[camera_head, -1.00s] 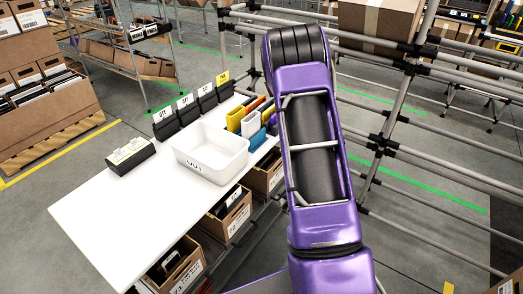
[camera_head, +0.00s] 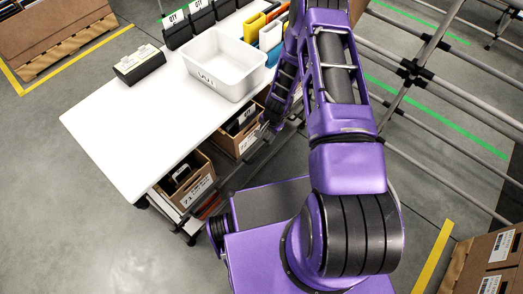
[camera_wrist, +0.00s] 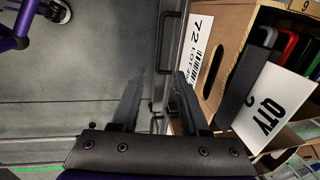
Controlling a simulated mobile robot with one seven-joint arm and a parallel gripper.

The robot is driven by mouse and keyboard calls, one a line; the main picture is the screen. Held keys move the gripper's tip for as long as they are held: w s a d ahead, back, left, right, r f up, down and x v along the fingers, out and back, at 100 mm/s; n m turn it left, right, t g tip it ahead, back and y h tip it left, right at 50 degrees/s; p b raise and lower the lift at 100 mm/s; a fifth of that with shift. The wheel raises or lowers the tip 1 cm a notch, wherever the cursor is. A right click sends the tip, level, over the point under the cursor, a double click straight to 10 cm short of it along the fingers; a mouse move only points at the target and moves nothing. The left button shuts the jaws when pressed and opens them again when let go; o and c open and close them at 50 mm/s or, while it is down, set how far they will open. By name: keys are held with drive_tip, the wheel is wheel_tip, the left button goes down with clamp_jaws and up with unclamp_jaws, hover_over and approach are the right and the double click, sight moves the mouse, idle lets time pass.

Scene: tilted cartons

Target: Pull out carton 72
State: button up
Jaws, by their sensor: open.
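Carton 72 (camera_head: 248,143) is a brown open box under the white table, its label facing out. In the wrist view carton 72 (camera_wrist: 207,85) is at the right, with its "72" label and a dark oval handle hole in its front. It holds a black "QTY" bin and coloured items. My gripper (camera_wrist: 158,95) is open and empty, its two dark fingers apart. The right finger is close to the carton's front below the label; I cannot tell whether it touches. In the head view my forearm hides part of the gripper beside carton 72.
Carton 71 (camera_head: 190,185) stands to the left under the white table (camera_head: 130,125). A white tub (camera_head: 222,70) and a black label box (camera_head: 139,64) are on the table. Metal pipe racking (camera_head: 440,90) is at the right.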

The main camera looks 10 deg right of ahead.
sight(260, 154)
drive_tip(key=f+b, duration=0.1)
drive_tip(key=f, duration=0.4)
drive_tip(key=w+a+f+b, duration=0.1)
drive_tip(key=f, duration=0.4)
drive_tip(key=w+f+b, duration=0.1)
drive_tip(key=f, duration=0.4)
drive_tip(key=shift+w+a+f, duration=0.2)
drive_tip(key=shift+a+f, duration=0.15)
clamp_jaws()
idle(0.6)
